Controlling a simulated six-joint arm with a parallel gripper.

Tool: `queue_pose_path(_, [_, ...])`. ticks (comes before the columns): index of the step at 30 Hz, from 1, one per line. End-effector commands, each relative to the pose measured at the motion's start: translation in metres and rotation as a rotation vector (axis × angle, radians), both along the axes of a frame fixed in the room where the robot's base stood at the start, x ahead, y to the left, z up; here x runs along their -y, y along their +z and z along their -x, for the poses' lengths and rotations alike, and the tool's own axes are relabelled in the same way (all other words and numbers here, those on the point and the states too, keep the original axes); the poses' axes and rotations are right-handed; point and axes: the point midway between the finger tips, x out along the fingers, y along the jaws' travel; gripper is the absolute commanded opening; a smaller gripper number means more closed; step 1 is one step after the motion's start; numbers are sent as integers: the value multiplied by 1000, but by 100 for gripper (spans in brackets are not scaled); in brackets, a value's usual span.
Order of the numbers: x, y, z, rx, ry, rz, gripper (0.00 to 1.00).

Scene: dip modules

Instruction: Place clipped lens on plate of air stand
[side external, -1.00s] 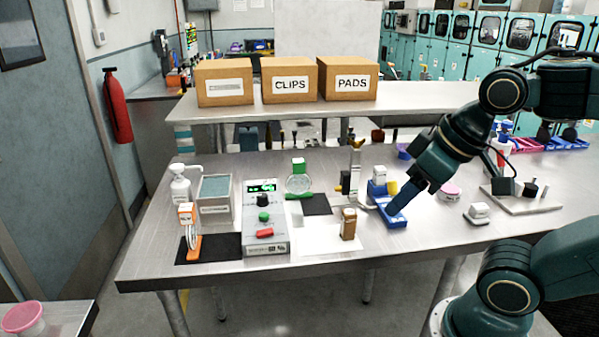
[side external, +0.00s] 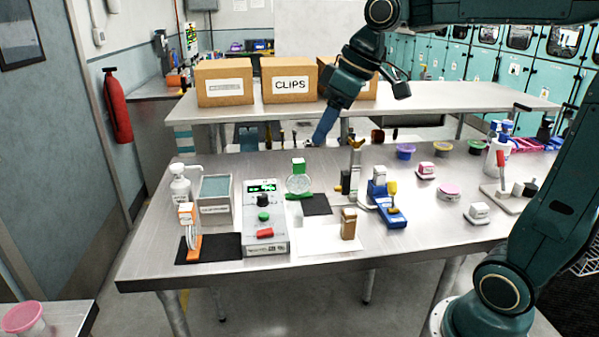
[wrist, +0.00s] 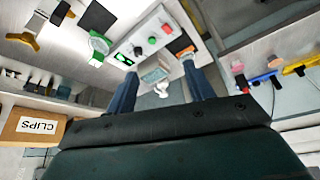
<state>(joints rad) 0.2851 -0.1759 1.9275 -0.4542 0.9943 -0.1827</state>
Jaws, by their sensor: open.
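A round clear lens (side external: 299,184) with a white-and-green clip stands upright on a green base beside a small black mat; it also shows in the wrist view (wrist: 97,46). A second upright stand with an orange-and-white top (side external: 187,215) is on a black mat at the left front. A tall grey post (side external: 355,172) with a forked yellowish top stands right of the lens. I cannot tell which stand is the air stand, and no plate is clear. My gripper (side external: 319,138) is open and empty, above and behind the lens; its blue fingers are wide apart in the wrist view (wrist: 162,88).
A control box (side external: 264,225) with a green display and a teal-topped box (side external: 215,197) stand left of the lens. A blue fixture (side external: 388,212) and small coloured tubs are at right. Cardboard boxes (side external: 290,80) stand on the shelf behind.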

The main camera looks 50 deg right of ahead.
Motion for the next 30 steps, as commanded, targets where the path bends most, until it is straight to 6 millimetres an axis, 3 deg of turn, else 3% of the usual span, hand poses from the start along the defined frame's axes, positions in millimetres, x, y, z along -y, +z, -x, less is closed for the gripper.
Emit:
queue_pose_path(6, [32, -1, -48, -15, 94, 1, 53])
queue_pose_path(15, [87, -16, -100, -23, 229, 5, 53])
queue_pose_path(24, [152, -49, -133, -25, 364, 11, 53])
queue_pose_path(30, [185, -69, -142, -24, 430, 17, 53])
